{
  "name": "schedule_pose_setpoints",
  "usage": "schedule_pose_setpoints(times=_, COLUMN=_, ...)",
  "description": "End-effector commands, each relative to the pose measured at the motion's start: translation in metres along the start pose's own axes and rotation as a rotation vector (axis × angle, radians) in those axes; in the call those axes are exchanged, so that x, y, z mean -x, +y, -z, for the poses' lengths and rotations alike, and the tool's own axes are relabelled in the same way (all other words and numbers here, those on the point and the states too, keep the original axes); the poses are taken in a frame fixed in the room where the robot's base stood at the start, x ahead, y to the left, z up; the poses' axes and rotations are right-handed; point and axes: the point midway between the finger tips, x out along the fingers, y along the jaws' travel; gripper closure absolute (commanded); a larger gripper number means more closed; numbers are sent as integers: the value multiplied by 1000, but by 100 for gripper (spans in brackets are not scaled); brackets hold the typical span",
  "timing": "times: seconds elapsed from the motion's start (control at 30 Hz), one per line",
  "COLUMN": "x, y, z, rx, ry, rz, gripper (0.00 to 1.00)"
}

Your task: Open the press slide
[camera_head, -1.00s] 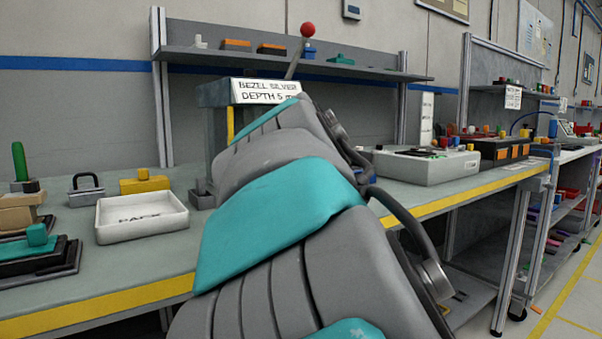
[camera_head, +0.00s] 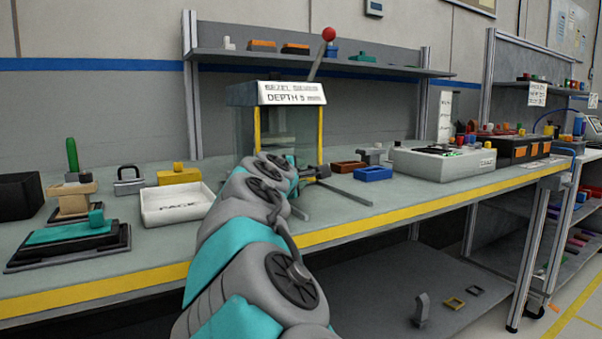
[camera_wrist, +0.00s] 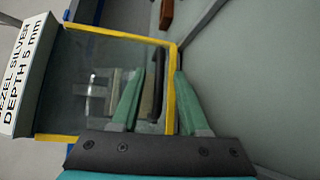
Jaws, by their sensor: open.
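The press (camera_head: 240,95) stands on the workbench under a sign reading "DEPTH 5 mm", with a red-knobbed lever (camera_head: 329,35) rising behind it. A clear panel with yellow edges (camera_head: 320,130) shows at its front. In the wrist view the panel's yellow edge (camera_wrist: 171,90) lies in the picture between the two green fingers of my gripper (camera_wrist: 160,73). The fingers are apart; whether they touch the edge I cannot tell. Dark and metal parts (camera_wrist: 92,100) show through the panel. In the head view my arm hides the press's lower front, and the fingers are not clear.
A white tray (camera_head: 155,216) and a yellow block (camera_head: 178,174) stand left of the press. A blue bin (camera_head: 374,174), a brown bin (camera_head: 348,167) and a white box (camera_head: 420,165) stand to its right. A shelf (camera_head: 220,56) runs behind.

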Motion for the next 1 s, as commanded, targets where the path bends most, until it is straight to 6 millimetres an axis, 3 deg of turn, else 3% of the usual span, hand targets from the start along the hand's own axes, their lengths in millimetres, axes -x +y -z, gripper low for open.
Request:
schedule_pose_setpoints(times=0.37, x=-5, y=0, z=0, rx=-1, ry=0, rz=0, gripper=56)
schedule_pose_setpoints(times=0.73, x=-5, y=0, z=0, rx=-1, ry=0, rz=0, gripper=98)
schedule_pose_setpoints(times=1.0, x=-5, y=0, z=0, rx=-1, ry=0, rz=0, gripper=100)
